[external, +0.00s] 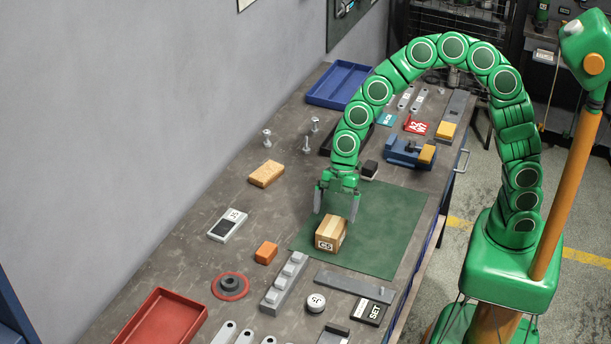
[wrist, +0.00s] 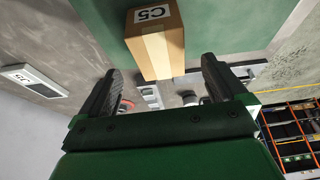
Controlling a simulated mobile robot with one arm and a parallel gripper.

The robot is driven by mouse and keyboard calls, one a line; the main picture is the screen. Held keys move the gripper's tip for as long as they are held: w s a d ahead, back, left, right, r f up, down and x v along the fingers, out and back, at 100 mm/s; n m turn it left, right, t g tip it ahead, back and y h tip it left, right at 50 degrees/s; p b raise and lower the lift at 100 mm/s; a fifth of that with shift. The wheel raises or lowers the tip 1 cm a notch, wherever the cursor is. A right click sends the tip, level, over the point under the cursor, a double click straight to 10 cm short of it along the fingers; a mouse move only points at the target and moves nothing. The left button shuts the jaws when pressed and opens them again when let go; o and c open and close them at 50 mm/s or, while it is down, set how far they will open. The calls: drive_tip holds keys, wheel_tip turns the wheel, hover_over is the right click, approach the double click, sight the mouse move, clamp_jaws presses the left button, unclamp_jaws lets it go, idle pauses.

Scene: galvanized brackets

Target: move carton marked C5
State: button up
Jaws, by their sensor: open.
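The carton marked C5 (external: 331,233) is a small brown box with a pale tape strip and a white label. It sits on the green mat (external: 385,215), near the mat's left side. My gripper (external: 337,205) is open and empty, with its fingers pointing down just above and behind the carton. In the wrist view the carton (wrist: 156,45) lies beyond the gap between the two fingertips of my gripper (wrist: 162,75), and its C5 label is readable. It appears apart from both fingers.
Left of the mat are an orange block (external: 266,252), a meter-like device (external: 228,225) and a tan block (external: 267,174). The mat's right part is clear.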

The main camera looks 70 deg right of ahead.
sight(332, 225)
drive_tip(key=shift+f, duration=0.1)
idle(0.3)
drive_tip(key=shift+x, duration=3.8)
drive_tip(key=shift+a, duration=0.1)
drive_tip(key=shift+c, duration=0.2)
drive_tip(key=c, duration=1.2)
